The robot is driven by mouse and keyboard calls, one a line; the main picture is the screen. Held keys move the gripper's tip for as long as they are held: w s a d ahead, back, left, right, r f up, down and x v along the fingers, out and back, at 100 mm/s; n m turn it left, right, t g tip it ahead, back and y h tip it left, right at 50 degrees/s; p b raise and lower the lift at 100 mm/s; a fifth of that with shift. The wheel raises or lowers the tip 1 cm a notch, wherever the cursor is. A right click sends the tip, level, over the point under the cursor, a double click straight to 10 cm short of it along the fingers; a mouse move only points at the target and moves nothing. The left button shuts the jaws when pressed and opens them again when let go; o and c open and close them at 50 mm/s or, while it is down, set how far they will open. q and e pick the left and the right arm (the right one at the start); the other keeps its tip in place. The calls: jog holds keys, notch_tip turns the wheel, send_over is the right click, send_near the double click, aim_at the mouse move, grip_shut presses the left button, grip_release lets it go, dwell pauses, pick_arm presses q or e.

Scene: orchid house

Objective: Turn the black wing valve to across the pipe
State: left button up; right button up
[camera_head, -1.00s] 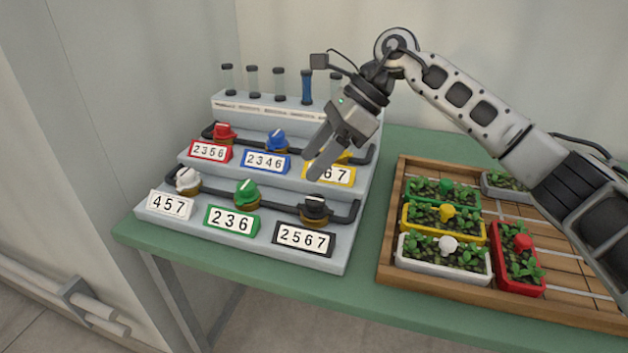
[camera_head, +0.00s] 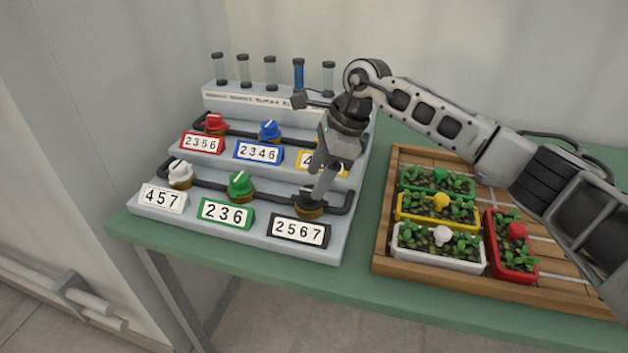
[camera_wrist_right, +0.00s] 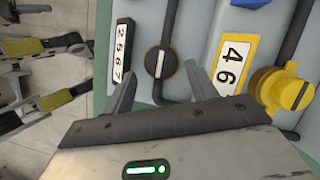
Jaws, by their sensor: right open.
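The black wing valve (camera_head: 308,212) sits on the front pipe at its right end, behind the black-framed sign 2567 (camera_head: 299,231). In the head view my right gripper (camera_head: 318,190) hangs over it, fingers pointing down, and hides much of its top. In the right wrist view the black valve (camera_wrist_right: 160,62) shows between and just beyond the fingertips of my open gripper (camera_wrist_right: 158,76). Its white mark runs roughly along the pipe (camera_wrist_right: 169,22). I cannot tell whether the fingers touch it. My left gripper is not in view.
The green valve (camera_head: 240,184) and white valve (camera_head: 180,174) share the front pipe. Red (camera_head: 215,124) and blue (camera_head: 269,130) valves stand on the tier behind; the yellow valve (camera_wrist_right: 285,88) is close to my gripper. A wooden tray (camera_head: 385,225) with planters stands right.

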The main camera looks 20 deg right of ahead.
jog(key=shift+x, duration=1.25)
jog(key=c, duration=1)
